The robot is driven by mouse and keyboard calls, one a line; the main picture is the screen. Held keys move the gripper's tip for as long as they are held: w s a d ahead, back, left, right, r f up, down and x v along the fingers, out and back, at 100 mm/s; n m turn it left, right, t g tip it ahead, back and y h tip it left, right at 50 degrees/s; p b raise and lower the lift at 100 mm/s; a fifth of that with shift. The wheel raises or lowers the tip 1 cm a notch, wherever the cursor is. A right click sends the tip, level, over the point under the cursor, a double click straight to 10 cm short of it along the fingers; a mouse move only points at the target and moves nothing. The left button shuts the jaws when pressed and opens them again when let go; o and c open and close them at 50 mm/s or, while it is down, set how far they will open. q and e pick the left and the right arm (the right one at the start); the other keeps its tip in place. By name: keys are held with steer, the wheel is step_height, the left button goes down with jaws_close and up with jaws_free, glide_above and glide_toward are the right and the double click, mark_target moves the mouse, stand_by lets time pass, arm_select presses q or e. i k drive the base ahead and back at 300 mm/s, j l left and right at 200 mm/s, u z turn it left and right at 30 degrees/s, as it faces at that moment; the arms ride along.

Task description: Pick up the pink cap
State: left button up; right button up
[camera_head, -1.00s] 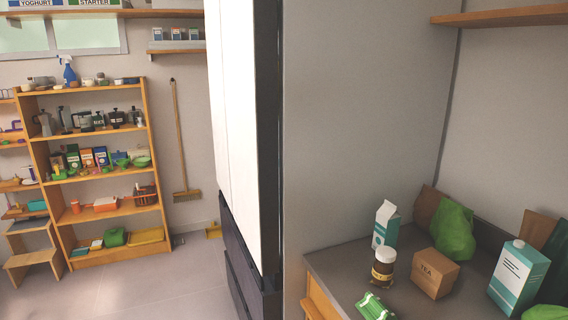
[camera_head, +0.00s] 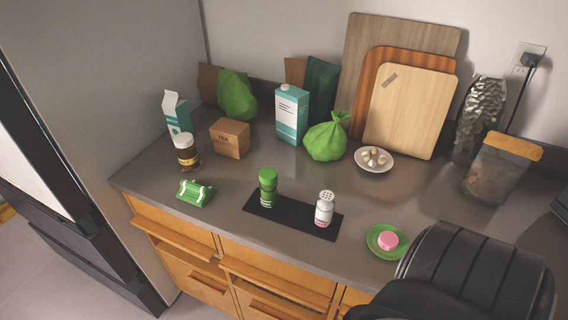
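The pink cap (camera_head: 388,240) is a small, round pink piece. It lies on a small green plate (camera_head: 376,250) near the front edge of the counter, at the lower right of the head view. The cap shows clearly from above and nothing covers it. Neither of my gripper's fingertips can be made out in the head view, so nothing is seen touching the cap.
A large black ribbed shape (camera_head: 478,272) covers the lower right beside the plate; I cannot tell whether it is mine. A black tray (camera_head: 291,218) with a green shaker (camera_head: 268,187) and a white shaker (camera_head: 325,208) lies left of the plate.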

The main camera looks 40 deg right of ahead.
mark_target(388, 240)
steer(key=z, duration=2.25)
